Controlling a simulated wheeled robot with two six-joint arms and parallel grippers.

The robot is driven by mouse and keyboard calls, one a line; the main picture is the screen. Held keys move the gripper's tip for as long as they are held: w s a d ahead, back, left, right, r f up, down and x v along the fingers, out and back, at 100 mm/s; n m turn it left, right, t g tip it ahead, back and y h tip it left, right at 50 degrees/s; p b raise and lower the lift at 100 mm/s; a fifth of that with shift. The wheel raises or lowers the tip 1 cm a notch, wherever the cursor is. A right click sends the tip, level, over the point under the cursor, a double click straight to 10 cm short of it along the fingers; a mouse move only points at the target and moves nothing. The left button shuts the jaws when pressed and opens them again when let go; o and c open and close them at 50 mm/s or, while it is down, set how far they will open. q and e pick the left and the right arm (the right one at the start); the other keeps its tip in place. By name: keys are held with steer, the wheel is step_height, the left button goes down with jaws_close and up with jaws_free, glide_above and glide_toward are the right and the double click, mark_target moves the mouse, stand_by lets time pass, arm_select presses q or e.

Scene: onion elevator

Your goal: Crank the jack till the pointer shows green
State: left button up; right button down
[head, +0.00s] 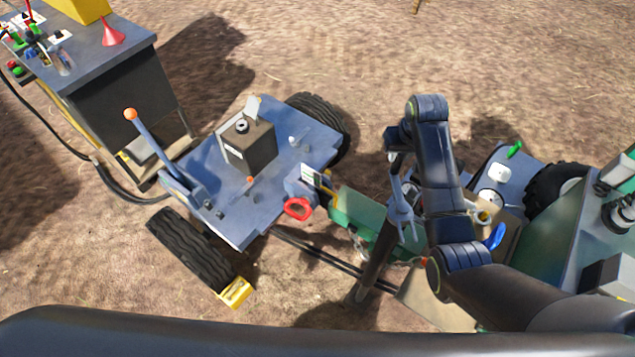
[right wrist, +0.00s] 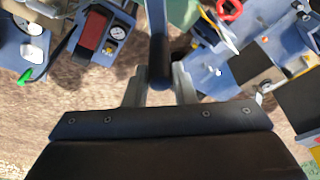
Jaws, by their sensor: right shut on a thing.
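My right gripper (head: 395,160) reaches down over the green tongue from my bent right arm. In the right wrist view its fingers (right wrist: 160,82) are shut on the dark crank handle (right wrist: 161,68), one finger on each side. The blue-grey crank arm (right wrist: 156,18) runs away from the handle; in the head view it (head: 402,215) stands below the gripper. A dark slanted leg, seemingly the jack's (head: 373,268), goes down to the ground. A small white scale plate (head: 311,176) with some green stands by the hitch; its pointer reading is too small to tell. My left gripper is not in view.
A blue wheeled cart (head: 238,212) with an upright orange-knobbed lever (head: 148,140) stands left of the green tongue (head: 357,210). A red ring (head: 298,208) is at the hitch. A yellow chock (head: 235,292) lies by the front wheel. Gauges and a green machine crowd the right.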

steer(key=shift+d+r+m+p, duration=0.15)
steer(key=shift+d+m+p, duration=0.25)
steer(key=shift+p, duration=0.35)
steer(key=shift+w+d+m, duration=0.1)
steer(key=shift+d+m, duration=0.25)
steer(key=shift+m, duration=0.05)
steer(key=shift+d+m+h, duration=0.4)
steer(key=shift+d+m, duration=0.4)
steer(key=shift+d, duration=0.05)
steer(key=shift+d, duration=0.1)
steer(key=shift+s+d+m, duration=0.35)
steer(key=shift+d+m, duration=0.3)
steer(key=shift+m, duration=0.15)
steer(key=shift+d, duration=0.1)
steer(key=shift+s+d+f+m+h, duration=0.2)
steer(key=shift+s+d+m+h, duration=0.2)
steer(key=shift+d+m, duration=0.35)
